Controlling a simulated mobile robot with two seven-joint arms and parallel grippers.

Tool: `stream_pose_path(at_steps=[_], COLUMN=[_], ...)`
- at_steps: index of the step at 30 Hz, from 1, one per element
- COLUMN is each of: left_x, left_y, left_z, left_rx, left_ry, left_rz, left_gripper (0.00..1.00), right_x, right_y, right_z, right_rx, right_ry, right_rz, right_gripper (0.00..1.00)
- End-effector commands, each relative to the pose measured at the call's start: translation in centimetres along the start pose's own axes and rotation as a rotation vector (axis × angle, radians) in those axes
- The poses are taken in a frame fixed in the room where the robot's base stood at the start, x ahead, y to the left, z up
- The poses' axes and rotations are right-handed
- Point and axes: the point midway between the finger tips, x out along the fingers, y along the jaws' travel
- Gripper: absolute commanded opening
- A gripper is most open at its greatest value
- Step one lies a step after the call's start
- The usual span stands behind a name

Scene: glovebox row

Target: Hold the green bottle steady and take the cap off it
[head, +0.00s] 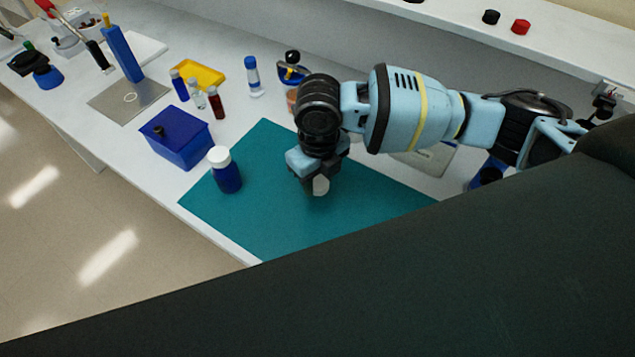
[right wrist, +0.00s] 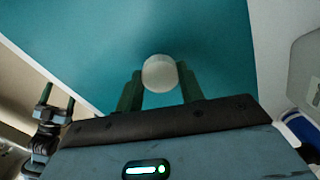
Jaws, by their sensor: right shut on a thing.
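My right gripper (head: 318,187) is shut on a small round white cap (head: 321,185) above the teal mat. In the right wrist view the cap (right wrist: 160,73) sits between the two fingertips, with bare mat around it. No green bottle shows; I cannot see one under the cap. A blue bottle (head: 226,172) with a white lid stands upright on the mat's left part, apart from the gripper. My left gripper (right wrist: 57,100) shows small at the left of the right wrist view, its two fingers apart with nothing seen between them. It is not seen in the head view.
A blue box (head: 176,140) stands just beyond the mat (head: 265,220). Small vials (head: 216,103), a yellow tray (head: 205,74) and a white-and-blue bottle (head: 253,78) are farther back. A grey flat thing (head: 432,160) lies under my right arm. The mat's front is clear.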

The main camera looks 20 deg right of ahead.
Motion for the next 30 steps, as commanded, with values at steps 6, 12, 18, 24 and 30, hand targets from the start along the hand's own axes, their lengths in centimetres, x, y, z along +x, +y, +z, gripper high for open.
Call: stream_pose_path(at_steps=[6, 12, 18, 24, 30], left_x=[0.0, 0.0, 0.0, 0.0, 0.0], left_y=[0.2, 0.1, 0.1, 0.0, -0.1], left_z=[-0.3, -0.6, -0.6, -0.2, -0.1], left_rx=[-0.006, -0.006, -0.005, -0.001, 0.006], left_ry=[0.005, 0.012, 0.011, 0.004, 0.002], left_rz=[0.000, -0.001, -0.001, 0.000, 0.000], left_gripper=[0.75, 0.75, 0.75, 0.75, 0.75], right_x=[1.0, 3.4, 3.5, 4.0, 3.9], right_y=[-0.4, -0.4, -0.4, -0.4, -0.4], right_z=[0.7, 0.7, 0.7, 0.7, 0.7], right_rx=[0.000, 0.001, 0.000, 0.000, 0.000], right_ry=[0.002, -0.001, -0.002, -0.001, -0.002], right_rz=[0.000, -0.001, 0.000, 0.000, -0.001], right_gripper=[0.10, 0.10, 0.10, 0.10, 0.59])
